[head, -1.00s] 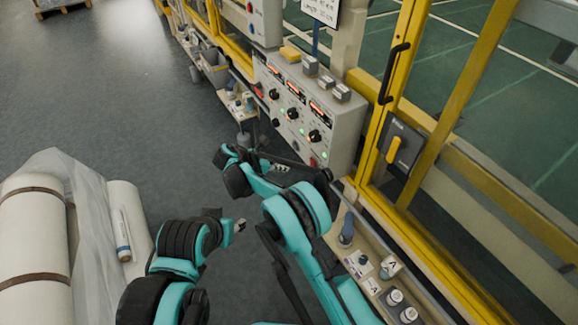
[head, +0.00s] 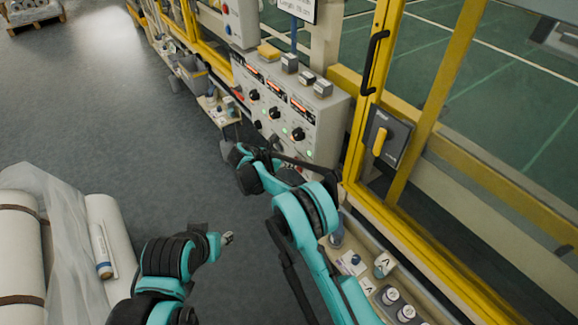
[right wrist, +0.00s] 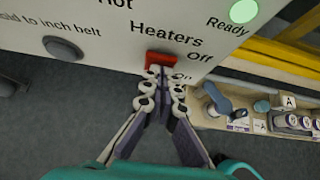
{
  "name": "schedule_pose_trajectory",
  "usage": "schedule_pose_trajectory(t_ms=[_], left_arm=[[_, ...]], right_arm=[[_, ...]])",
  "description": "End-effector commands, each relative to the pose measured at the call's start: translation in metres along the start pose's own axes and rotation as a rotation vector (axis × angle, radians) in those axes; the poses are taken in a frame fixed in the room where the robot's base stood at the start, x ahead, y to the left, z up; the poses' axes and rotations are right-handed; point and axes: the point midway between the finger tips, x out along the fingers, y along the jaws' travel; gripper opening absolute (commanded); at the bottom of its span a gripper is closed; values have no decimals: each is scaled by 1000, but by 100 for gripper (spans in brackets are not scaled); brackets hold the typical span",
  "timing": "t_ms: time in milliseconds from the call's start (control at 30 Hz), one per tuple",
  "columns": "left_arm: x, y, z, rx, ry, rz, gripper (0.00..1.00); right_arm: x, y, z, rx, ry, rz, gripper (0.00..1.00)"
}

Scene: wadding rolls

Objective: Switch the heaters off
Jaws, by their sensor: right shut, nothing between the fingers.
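The heater switch (right wrist: 161,59) is a small red rocker on the pale control panel, beside the printed words Heaters, Off and On. My right gripper (right wrist: 166,74) is shut and empty. Its fingertips are at the switch's lower edge and overlap it in the right wrist view; I cannot tell whether they touch. The On label is partly covered by the fingers. In the head view the control box (head: 324,128) has lit red displays, black knobs and green lamps, and my right gripper is at its lower edge, where the switch is hidden. My left gripper (head: 228,238) hangs away from the box; its jaws are too small to read.
A round grey button (right wrist: 62,48) and a green Ready lamp (right wrist: 243,11) are on the panel. A yellow-framed guard with a yellow-handled switch (head: 385,138) stands right of the box. A shelf with bottles (head: 390,296) lies below. White rolls (head: 110,240) stand left; floor between is clear.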

Motion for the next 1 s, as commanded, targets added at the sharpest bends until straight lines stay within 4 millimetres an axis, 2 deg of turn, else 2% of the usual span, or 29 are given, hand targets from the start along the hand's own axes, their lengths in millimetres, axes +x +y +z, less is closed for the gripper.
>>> schedule_pose_trajectory(t_ms=[167,300,367,567,1000], left_arm=[[-4,0,-3,0,0,0,40],[-15,0,-10,0,0,0,40],[-12,0,-9,0,0,0,40],[-11,0,-8,0,0,0,40],[-17,0,-12,0,0,0,40]], right_arm=[[1,-1,3,1,30,-3,0],[4,-1,11,0,147,-8,0],[5,0,6,-4,148,-5,0],[5,0,6,-3,146,-5,0],[-5,0,18,-3,145,-5,0]])
